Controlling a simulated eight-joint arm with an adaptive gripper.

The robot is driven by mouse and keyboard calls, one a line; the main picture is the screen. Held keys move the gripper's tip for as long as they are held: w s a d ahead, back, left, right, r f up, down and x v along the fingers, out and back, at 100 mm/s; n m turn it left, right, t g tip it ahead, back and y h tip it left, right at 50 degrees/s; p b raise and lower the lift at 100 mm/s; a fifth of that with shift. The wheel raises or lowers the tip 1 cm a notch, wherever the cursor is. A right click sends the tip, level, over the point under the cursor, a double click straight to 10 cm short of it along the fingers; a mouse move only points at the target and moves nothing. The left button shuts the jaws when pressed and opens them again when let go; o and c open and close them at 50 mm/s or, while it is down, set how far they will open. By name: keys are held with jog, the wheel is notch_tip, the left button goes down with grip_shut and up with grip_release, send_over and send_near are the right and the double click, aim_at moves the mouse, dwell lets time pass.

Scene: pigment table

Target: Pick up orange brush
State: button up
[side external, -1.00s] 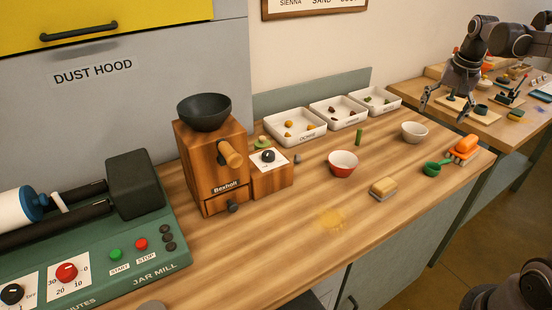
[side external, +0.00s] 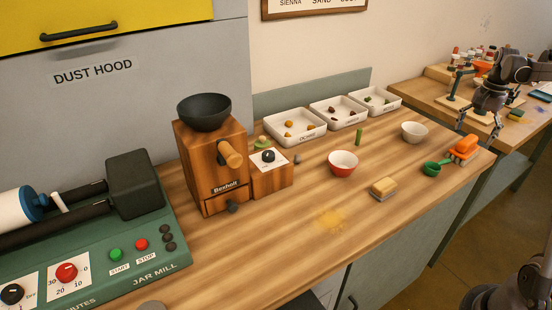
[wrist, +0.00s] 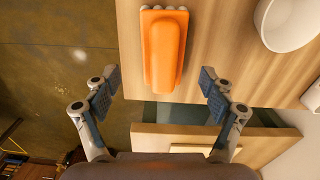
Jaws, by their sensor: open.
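The orange brush (side external: 464,148) lies on the wooden table near its right end, with pale bristles at one edge. In the wrist view the orange brush (wrist: 164,50) is upper centre, lying lengthwise near the table edge, its far end just inside the frame. My gripper (side external: 478,130) is just behind and above the brush in the side view. In the wrist view my gripper (wrist: 158,90) is open and empty, its two fingers spread wide, with the brush ahead of and between their lines. The fingers do not touch the brush.
A green scoop (side external: 432,168) lies just left of the brush. A white bowl (side external: 413,132), a red bowl (side external: 343,164) and a yellowish block brush (side external: 383,188) stand further left. A second table (side external: 440,92) with clutter stands behind, across a gap.

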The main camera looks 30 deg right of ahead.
aim_at(469, 139)
jog(key=shift+w+a+f, duration=0.1)
jog(key=shift+f, duration=1.35)
jog(key=shift+w+a+f, duration=0.1)
jog(key=shift+f, duration=1.3)
jog(key=c, duration=1.3)
